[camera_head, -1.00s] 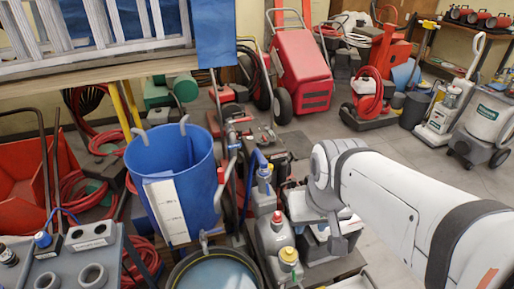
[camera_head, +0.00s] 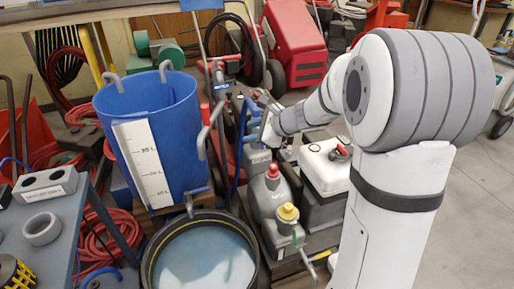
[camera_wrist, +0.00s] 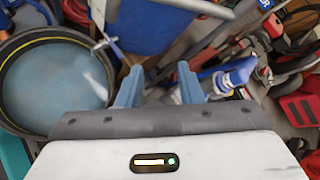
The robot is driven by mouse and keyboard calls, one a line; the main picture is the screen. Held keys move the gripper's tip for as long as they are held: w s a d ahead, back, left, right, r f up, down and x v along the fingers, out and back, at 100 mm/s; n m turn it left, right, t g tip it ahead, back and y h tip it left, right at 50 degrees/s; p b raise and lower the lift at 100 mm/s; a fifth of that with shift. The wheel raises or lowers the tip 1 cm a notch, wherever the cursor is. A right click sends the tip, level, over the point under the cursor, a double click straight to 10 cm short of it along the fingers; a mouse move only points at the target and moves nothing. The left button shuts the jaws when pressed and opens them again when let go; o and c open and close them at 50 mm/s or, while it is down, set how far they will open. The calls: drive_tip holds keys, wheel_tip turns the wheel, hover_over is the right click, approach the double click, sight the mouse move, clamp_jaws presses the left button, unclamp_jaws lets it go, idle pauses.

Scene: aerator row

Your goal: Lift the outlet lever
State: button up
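The blue tank (camera_head: 150,125) with a white volume strip stands left of centre in the head view. Its small grey outlet with a lever (camera_head: 190,203) sticks out low at the front, over the rim of a round black tub (camera_head: 150,270) of pale blue water. In the wrist view the tank (camera_wrist: 152,24), the outlet (camera_wrist: 104,44) and the tub (camera_wrist: 22,46) show at upper left. My gripper (camera_wrist: 158,75) is open and empty, its two blue fingers apart. The outlet lies beyond and left of the left finger, apart from it. In the head view my gripper (camera_head: 268,122) is right of the tank.
Grey bottles with red (camera_head: 272,172) and yellow (camera_head: 288,212) caps stand close below my arm. A blue-collared bottle (camera_wrist: 236,73) is just right of the right finger. A grey bench (camera_head: 60,232) is at left. Open floor (camera_head: 478,190) lies at right.

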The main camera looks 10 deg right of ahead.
drive_tip(key=w+d+f+m+t+h+b, duration=0.1)
drive_tip(key=w+d+f+m+t+b, duration=0.1)
drive_tip(key=w+d+f+m+b, duration=0.35)
drive_tip(key=w+d+f+m+t+h+b, duration=0.2)
drive_tip(key=w+d+f+m+b, duration=0.1)
drive_tip(key=w+f+m, duration=0.65)
drive_tip(key=w+a+f+n, duration=0.1)
drive_tip(key=w+f+n+b, duration=0.1)
drive_tip(key=w, duration=0.1)
drive_tip(key=w+a+f+b, duration=0.1)
drive_tip(key=w+f, duration=0.1)
drive_tip(key=shift+a+f+n+y, duration=0.1)
drive_tip(key=shift+a+n+y, duration=0.2)
drive_tip(key=shift+a+n, duration=0.1)
drive_tip(key=shift+c, duration=0.3)
drive_tip(key=shift+s, duration=0.1)
clamp_jaws()
drive_tip(key=shift+a, duration=0.15)
